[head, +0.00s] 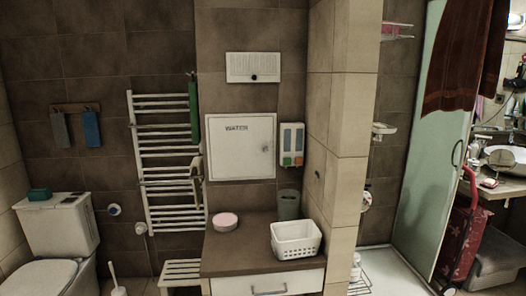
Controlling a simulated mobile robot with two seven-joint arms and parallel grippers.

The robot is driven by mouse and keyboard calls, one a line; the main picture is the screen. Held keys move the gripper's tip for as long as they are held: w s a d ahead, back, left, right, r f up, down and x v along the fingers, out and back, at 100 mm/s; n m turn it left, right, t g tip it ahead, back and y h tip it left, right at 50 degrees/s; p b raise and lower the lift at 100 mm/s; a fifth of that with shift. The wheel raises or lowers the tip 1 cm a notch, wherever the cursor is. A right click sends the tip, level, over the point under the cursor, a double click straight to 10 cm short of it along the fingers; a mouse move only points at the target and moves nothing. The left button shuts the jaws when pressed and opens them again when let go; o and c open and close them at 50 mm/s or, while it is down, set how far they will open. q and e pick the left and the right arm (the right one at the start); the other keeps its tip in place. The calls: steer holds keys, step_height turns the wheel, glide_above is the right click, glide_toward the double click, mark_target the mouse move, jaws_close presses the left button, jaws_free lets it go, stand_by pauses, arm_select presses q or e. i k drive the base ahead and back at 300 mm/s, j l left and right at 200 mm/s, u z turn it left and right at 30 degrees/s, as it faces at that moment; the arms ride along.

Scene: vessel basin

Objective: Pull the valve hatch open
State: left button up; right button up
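The valve hatch (240,146) is a white square panel marked "WATER" on the dark tiled wall, in the middle of the head view. It looks closed, flush in its frame. A small lock or knob (265,149) sits near its right edge. Neither of my grippers shows in the head view.
Below the hatch stands a brown-topped cabinet (240,252) with a pink round box (226,221), a white basket (296,240) and a grey cup (288,204). A towel radiator (165,165) is left of the hatch, a dispenser (291,144) right. A tiled pillar (338,130) juts out further right.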

mark_target(240, 146)
steer(key=i+j, duration=0.4)
steer(key=j, duration=0.15)
steer(key=i+j+z, duration=0.15)
steer(key=i+j, duration=0.3)
steer(key=j+z, duration=0.15)
steer(key=z, duration=1.3)
